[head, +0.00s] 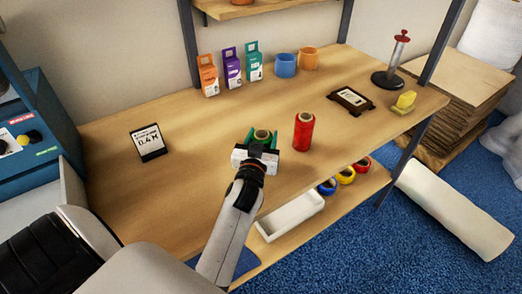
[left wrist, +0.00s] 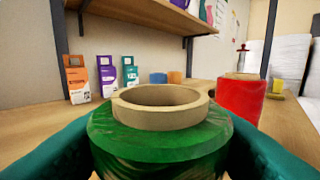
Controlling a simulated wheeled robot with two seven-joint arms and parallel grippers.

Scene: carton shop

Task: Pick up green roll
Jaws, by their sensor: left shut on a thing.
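The green roll (left wrist: 160,140) is a roll of green film on a tan cardboard core, upright between the jaws of my left gripper in the left wrist view. In the head view my left gripper (head: 260,140) is over the workbench, shut on the green roll, whose core (head: 262,134) shows between the fingers. The gripper's body hides the roll's lower part, so I cannot tell if it touches the bench. My right gripper is not in view.
A red roll (head: 304,131) stands close to the right of the green one. A black-and-white sign (head: 148,142) is at left. A shelf with tape rolls (head: 346,175) and a white tray (head: 291,216) is below.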

